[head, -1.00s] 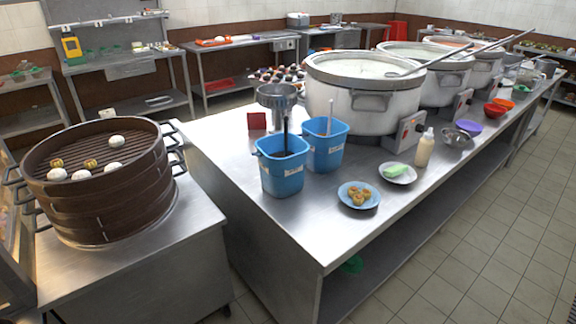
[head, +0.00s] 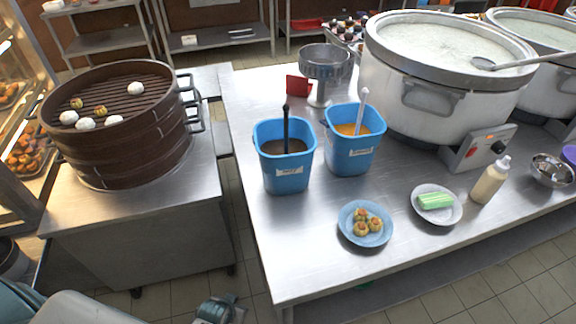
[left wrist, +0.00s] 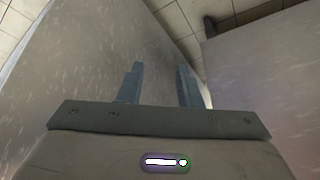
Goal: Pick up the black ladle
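The black ladle (head: 286,128) stands nearly upright in the left blue bucket (head: 286,178), which holds dark liquid. Only its handle shows; its lower end is hidden in the bucket. My left gripper (left wrist: 159,86) has its two fingers apart with nothing between them in the left wrist view. In the head view, part of my left arm shows at the bottom left, low and well short of the bucket. My right gripper is not in view.
A second blue bucket (head: 352,154) with orange liquid and a white-handled ladle (head: 361,110) stands just right. A metal strainer stand (head: 325,68) is behind. A blue plate (head: 366,238) is in front, a large pot (head: 440,95) at right. A steamer (head: 120,150) stands left across a gap.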

